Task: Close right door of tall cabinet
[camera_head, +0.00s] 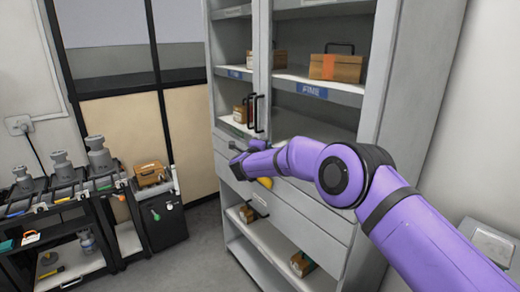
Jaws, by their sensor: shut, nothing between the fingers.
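The tall grey cabinet (365,200) stands at the centre right. Its upper part has two framed doors, with boxes on the shelves showing through them. The left door's dark handle (251,111) and the right door's dark handle (261,114) stand side by side at the middle. The right door's inner frame (264,60) lies close along the left door's edge; I cannot tell whether a small gap remains. My gripper (236,158) is shut and empty, below the handles and in front of the drawer fronts. Its fingertips are small and hard to make out.
Drawers (300,212) and an open lower shelf with small boxes (302,264) lie below the doors. At the left, black racks (75,200) hold grey weights (98,152). A grey box (490,243) stands at the lower right. Some floor (190,260) is clear before the cabinet.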

